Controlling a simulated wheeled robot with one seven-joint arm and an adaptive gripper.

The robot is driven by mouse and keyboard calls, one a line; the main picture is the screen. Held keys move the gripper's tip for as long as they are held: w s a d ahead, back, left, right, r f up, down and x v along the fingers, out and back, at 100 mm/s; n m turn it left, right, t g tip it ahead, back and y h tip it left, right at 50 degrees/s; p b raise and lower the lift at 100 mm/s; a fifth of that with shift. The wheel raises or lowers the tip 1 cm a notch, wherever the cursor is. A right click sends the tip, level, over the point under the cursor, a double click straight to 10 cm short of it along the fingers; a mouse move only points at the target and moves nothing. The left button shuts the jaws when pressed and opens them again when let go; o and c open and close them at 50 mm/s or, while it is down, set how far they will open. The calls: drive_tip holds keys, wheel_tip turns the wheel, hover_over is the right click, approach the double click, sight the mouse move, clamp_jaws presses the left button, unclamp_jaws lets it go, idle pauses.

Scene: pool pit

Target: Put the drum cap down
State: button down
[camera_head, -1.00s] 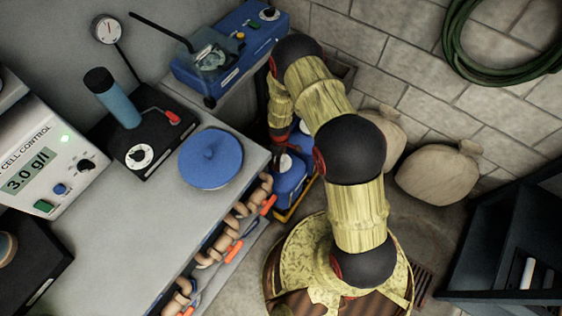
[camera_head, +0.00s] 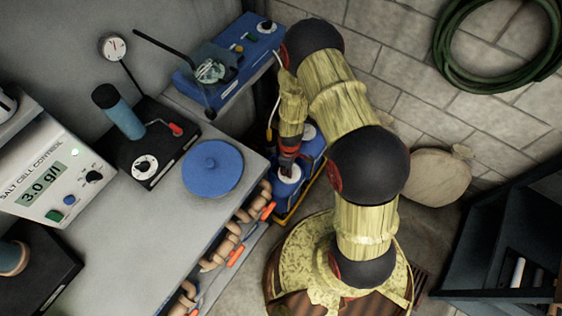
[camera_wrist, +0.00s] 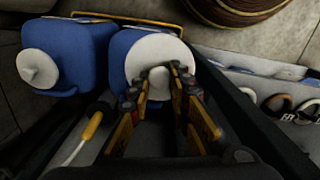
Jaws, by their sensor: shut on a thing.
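The drum cap is a white disc with a knob (camera_wrist: 145,54) in the wrist view. My gripper (camera_wrist: 161,71) is shut on its knob. The cap sits over the top of a blue drum (camera_wrist: 118,50); I cannot tell whether it rests flush or hangs slightly above. A second blue drum (camera_wrist: 70,42) with a white knobbed cap (camera_wrist: 37,68) stands beside it on the left. In the head view my gripper (camera_head: 287,158) points down over the nearer blue drum (camera_head: 288,194), with the held cap (camera_head: 290,174) partly hidden below it.
The drums stand in a yellow-edged tray (camera_head: 286,219) beside the grey bench (camera_head: 135,235). A blue device (camera_head: 232,55) stands behind. A sack (camera_head: 437,177) and dark shelf (camera_head: 500,235) are at right.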

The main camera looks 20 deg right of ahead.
drive_tip(key=s+r, duration=0.1)
drive_tip(key=s, duration=0.1)
drive_tip(key=s+d, duration=0.1)
drive_tip(key=s, duration=0.1)
drive_tip(key=s+r+p, duration=0.1)
drive_tip(key=s, duration=0.1)
drive_tip(key=shift+d+r, duration=0.25)
drive_tip(key=shift+r, duration=0.1)
